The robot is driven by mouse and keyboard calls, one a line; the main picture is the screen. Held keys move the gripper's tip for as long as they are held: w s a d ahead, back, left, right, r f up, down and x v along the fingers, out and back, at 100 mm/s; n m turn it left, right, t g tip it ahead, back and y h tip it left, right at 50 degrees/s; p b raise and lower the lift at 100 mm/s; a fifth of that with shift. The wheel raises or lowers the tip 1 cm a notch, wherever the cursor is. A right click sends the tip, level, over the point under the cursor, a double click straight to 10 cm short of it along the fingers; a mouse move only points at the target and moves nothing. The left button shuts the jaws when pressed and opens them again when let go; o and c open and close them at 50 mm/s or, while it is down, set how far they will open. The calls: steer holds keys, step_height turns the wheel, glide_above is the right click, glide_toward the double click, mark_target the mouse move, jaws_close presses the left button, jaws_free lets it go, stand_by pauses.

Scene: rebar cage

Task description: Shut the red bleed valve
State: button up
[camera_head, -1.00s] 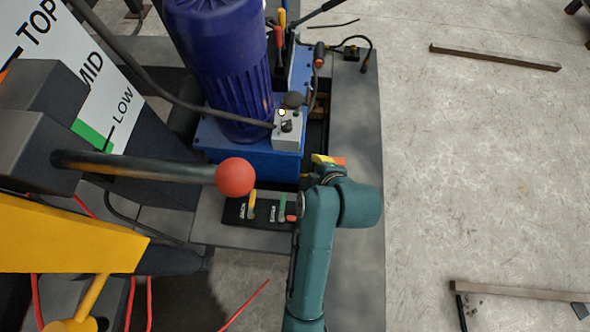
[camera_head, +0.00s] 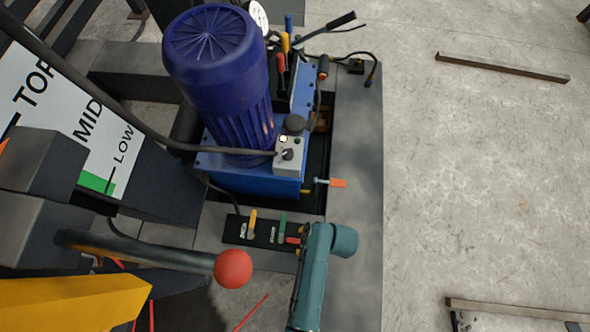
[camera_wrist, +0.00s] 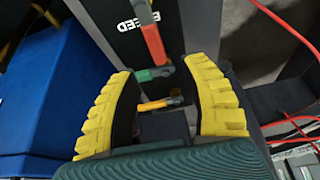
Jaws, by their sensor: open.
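The red bleed valve lever (camera_wrist: 153,42) shows at the top of the wrist view beside a partly covered white label that seems to read BLEED. In the head view only a bit of red (camera_head: 293,240) shows at the right end of the dark valve panel (camera_head: 233,230). A green lever (camera_wrist: 153,73) and a yellow lever (camera_wrist: 160,104) lie nearer my palm in the wrist view. My gripper (camera_wrist: 160,72) is open and empty, with its yellow-padded fingers on either side of the levers. The red lever reaches beyond the fingertips. I cannot tell whether anything touches.
A blue motor (camera_head: 215,75) stands behind the panel. An orange-handled lever (camera_head: 338,183) sticks out on its right. A black rod with a red ball (camera_head: 233,268) is left of my arm. Red cables (camera_wrist: 290,25) run at the right of the wrist view.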

mark_target(294, 241)
steer(key=b+x, duration=0.3)
steer(key=x, duration=0.3)
steer(key=shift+w+a+f, duration=0.1)
steer(key=shift+w+f, duration=0.1)
steer(key=shift+f, duration=0.1)
jaws_close()
